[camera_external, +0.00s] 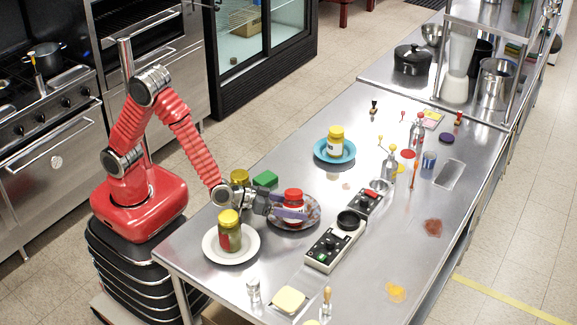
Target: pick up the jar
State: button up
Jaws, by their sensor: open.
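Several jars show, and I cannot tell which one the task means. A red-lidded jar (293,197) stands upright on a patterned plate (309,221). My gripper (288,208) is open and low at this jar, with one finger crossing in front of its lower part. The other finger is mostly hidden, and I cannot tell if either touches. A yellow-lidded jar (229,232) stands on a white plate (250,245), left of and nearer than my gripper. A yellow jar (336,141) stands on a blue plate (321,155) farther back. Another yellow-topped jar (239,178) is partly hidden behind my wrist.
A green block (265,179) lies behind my gripper. A black and white appliance (335,243) and a control box (364,202) stand to the right. A glass shaker (254,290) and a small tray (289,300) are at the near edge.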

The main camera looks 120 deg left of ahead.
aim_at(294, 194)
dwell(0.4)
jog(key=c, duration=1.6)
jog(key=shift+r, duration=0.1)
jog(key=shift+r, duration=5)
